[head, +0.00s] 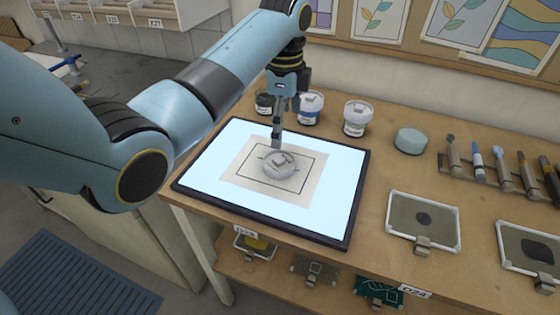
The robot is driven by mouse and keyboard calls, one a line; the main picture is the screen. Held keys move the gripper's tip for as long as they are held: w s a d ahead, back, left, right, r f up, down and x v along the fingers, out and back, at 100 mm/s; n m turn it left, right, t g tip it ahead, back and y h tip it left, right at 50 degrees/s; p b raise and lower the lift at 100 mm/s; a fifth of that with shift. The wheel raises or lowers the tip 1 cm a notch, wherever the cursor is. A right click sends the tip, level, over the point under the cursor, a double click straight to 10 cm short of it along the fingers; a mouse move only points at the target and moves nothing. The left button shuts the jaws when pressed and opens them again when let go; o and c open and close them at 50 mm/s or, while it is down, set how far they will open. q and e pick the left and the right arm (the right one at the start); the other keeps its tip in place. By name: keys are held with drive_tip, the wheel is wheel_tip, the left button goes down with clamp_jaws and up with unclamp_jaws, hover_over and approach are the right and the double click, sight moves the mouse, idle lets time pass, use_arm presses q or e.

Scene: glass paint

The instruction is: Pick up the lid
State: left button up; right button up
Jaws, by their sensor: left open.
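A round, pale grey disc with a small raised block on top, which looks like the lid (281,165), is on the paper sheet (238,170) on the lit panel (325,211). I cannot tell whether it lies flat alone or caps a low jar. My left gripper (277,146) points down at the lid's back edge, with its fingertips just above or beside it. The gripper is open, and its jaws are seen nearly edge-on. I cannot tell whether it touches the lid. My right gripper is out of view.
Framed plates (424,217) lie front right.

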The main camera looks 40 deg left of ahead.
use_arm(q)
hover_over(281, 160)
drive_tip(key=f, duration=0.4)
drive_tip(key=shift+w+d+f, duration=0.1)
drive_tip(key=shift+w+f, duration=0.25)
drive_tip(key=shift+f, duration=0.05)
drive_tip(key=shift+s+f+p, duration=0.15)
drive_tip(key=shift+f+p, duration=0.15)
drive_tip(key=shift+f, duration=1.1)
drive_tip(key=shift+s+f+p, duration=0.1)
drive_tip(key=shift+f+p, duration=0.15)
drive_tip(key=shift+f, duration=1.1)
drive_tip(key=c, duration=1.1)
drive_tip(key=shift+c, duration=0.2)
